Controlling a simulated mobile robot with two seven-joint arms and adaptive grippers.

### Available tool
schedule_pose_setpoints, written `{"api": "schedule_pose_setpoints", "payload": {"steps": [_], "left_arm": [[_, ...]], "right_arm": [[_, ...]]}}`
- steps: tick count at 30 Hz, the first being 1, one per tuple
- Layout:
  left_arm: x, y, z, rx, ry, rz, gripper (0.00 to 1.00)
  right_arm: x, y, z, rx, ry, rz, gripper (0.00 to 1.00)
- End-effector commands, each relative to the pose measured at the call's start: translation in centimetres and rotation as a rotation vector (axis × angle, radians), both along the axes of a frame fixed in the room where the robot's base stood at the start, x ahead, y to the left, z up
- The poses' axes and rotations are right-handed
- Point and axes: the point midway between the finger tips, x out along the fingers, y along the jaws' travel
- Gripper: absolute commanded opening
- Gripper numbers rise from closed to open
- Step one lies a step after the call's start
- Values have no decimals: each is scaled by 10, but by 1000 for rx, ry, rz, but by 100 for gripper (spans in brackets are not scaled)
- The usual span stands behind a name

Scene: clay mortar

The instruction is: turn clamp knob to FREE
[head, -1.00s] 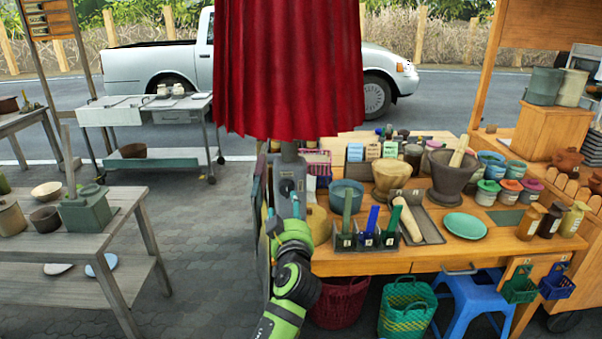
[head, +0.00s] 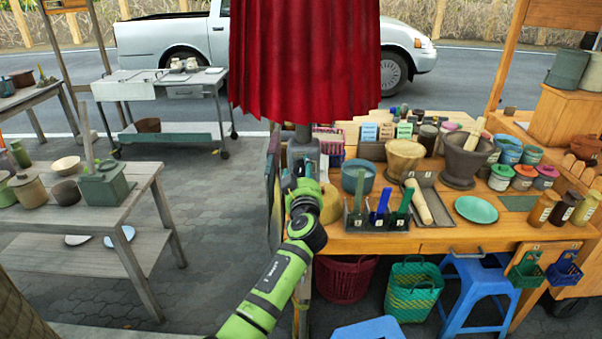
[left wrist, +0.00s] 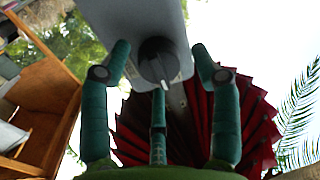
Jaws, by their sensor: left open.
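The clamp (head: 303,150) is a grey box on the pole under the red umbrella, in the middle of the head view. My left gripper (head: 304,190) is directly in front of it and hides its knob there. In the left wrist view the dark round knob (left wrist: 158,60), with a lighter raised bar, sits on the grey clamp face (left wrist: 130,18). The three green fingers of my left gripper (left wrist: 160,72) are spread open around and below the knob, with gaps at the sides. No FREE marking is legible. My right gripper is not in view.
The folded red umbrella (head: 305,60) hangs just above the clamp. A wooden stall table (head: 400,240) with mortars, jars and tools is close on the right. A grey side table (head: 130,180) stands left, with open paving between.

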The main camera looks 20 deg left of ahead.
Motion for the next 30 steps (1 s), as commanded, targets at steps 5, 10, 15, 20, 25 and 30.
{"api": "schedule_pose_setpoints", "payload": {"steps": [5, 10, 15, 20, 25, 30], "left_arm": [[0, 0, 0, 0, 0, 0, 27], [0, 0, 1, 0, -1, 0, 6], [0, 0, 1, 9, 0, 0, 6], [0, 0, 0, 50, 10, 1, 6], [0, 0, 0, 142, 33, 1, 6], [0, 0, 0, 280, 72, 2, 6]], "right_arm": [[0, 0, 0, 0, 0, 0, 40], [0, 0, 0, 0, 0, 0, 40], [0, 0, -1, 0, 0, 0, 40], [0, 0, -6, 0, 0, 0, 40], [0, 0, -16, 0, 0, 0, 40], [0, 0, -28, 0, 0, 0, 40]]}}
